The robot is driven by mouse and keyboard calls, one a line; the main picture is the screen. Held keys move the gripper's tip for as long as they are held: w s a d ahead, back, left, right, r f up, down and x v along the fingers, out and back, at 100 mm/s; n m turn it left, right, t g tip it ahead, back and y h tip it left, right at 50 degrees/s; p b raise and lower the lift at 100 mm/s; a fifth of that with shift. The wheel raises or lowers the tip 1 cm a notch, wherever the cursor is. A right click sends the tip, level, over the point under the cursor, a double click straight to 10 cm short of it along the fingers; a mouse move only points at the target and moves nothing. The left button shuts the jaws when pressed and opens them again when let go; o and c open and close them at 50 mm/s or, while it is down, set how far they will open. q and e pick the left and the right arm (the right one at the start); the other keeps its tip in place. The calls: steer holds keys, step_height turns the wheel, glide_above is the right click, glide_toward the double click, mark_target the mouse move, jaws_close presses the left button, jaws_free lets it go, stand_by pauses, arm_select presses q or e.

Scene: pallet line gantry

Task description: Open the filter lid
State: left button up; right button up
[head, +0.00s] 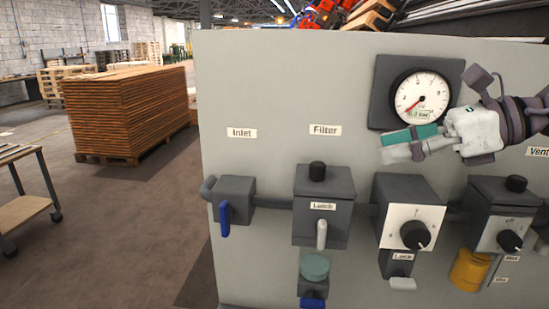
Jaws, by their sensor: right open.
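The filter housing (310,228) is a dark grey box on the panel under the "Filter" label (325,130). Its lid (338,180) lies flat on top, looks shut, and carries a black knob (317,171). A small label, seemingly "Latch" (323,206), is on the front, with a light grey handle (321,235) hanging down below it. My right gripper (386,147) comes in from the right with its fingers pointing left. It is open and empty, in front of the panel below the gauge, above and right of the filter, touching nothing that I can see. My left gripper is out of view.
Left of the filter is the inlet valve (234,188) with a blue lever. To the right are a dial box (393,195) and another box (490,211) with a yellow cup below. A pressure gauge (420,95) is above. The floor left of the panel is open.

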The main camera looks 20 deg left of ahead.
mark_target(322, 164)
steer(key=p+x, duration=0.4)
steer(key=x, duration=0.7)
steer(key=shift+s, duration=0.1)
steer(key=shift+a+f, duration=0.25)
steer(key=shift+a, duration=0.05)
steer(key=shift+a+f, duration=0.2)
steer(key=shift+a, duration=0.25)
steer(key=shift+c, duration=1.2)
jaws_close()
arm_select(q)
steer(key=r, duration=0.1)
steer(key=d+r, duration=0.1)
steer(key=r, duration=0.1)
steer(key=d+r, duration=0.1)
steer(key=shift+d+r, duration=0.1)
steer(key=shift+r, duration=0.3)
